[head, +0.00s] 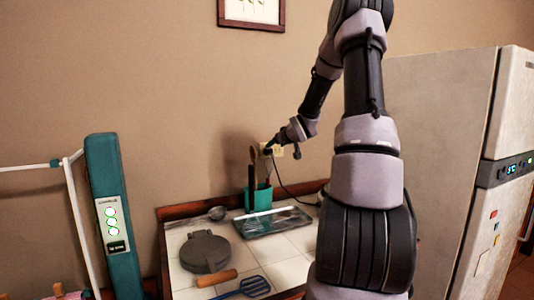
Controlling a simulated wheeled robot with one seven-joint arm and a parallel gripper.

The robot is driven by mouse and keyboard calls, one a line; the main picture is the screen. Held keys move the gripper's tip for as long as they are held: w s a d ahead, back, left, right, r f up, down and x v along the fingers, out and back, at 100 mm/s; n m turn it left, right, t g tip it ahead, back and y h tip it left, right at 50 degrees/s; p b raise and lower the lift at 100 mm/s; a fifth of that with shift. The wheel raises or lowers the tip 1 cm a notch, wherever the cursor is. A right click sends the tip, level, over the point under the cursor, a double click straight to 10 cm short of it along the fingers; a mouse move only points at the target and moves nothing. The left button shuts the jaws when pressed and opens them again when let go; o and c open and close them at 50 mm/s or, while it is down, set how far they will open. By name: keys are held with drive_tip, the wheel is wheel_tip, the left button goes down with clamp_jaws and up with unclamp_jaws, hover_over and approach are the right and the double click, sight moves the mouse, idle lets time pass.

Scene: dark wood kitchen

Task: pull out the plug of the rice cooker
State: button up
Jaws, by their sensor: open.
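A pale wall outlet (278,150) is on the wall behind the counter. My gripper (270,149) is at the outlet's left side, its jaws open but small and dark in this view. I cannot make out the plug itself or whether the jaws are around it. A dark cord (283,187) hangs from the outlet area and curves down to the right, toward my arm. The rice cooker is not identifiable; my arm hides the right part of the counter.
The tiled counter (288,272) holds a green utensil holder (258,198) below the outlet, a dark tray (270,222), a round grey iron (206,252), a ladle (216,213) and a blue spatula (248,288). A fridge (440,130) stands right.

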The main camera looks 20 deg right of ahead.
drive_tip(key=shift+w+d+f+t, duration=0.3)
drive_tip(key=shift+w+d+f, duration=0.25)
drive_tip(key=shift+w+f, duration=0.2)
drive_tip(key=shift+x, duration=4.5)
drive_tip(key=shift+a, duration=0.1)
clamp_jaws()
drive_tip(key=shift+s, duration=0.1)
